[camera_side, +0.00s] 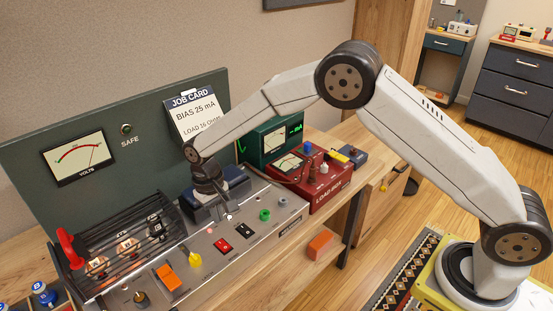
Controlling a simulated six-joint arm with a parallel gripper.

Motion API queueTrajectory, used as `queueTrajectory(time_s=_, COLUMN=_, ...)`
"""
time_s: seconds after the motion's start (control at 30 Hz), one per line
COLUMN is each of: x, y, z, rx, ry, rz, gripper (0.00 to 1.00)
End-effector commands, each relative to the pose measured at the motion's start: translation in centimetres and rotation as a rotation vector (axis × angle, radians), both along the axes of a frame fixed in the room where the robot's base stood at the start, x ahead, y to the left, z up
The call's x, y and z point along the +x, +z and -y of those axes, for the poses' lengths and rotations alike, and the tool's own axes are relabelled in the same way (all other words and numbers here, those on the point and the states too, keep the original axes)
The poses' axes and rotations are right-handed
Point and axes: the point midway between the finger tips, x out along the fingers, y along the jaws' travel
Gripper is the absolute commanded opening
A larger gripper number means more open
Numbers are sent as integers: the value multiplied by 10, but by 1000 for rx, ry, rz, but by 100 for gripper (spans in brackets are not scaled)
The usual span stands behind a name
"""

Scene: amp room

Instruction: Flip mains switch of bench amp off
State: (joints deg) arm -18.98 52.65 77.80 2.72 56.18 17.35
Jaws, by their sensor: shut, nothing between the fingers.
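The bench amp (207,265) is a grey metal chassis on the wooden bench, with dark valve caging at its left. My gripper (228,216) points down just behind the two switches, apparently above the panel. It is shut and empty; whether it touches the panel is unclear.
A red load box (318,188) is to the right. Behind stands a dark board with a volts meter (78,158) and a job card (196,115).

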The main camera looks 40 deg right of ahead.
Motion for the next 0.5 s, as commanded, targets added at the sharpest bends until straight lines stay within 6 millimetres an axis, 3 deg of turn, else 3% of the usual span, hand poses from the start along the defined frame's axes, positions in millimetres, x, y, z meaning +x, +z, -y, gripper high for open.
queueTrajectory(time_s=0.3, x=-7, y=-50, z=0, rx=-1, ry=0, rz=-3, gripper=0)
queueTrajectory(time_s=0.5, x=-9, y=-74, z=0, rx=0, ry=0, rz=-1, gripper=0)
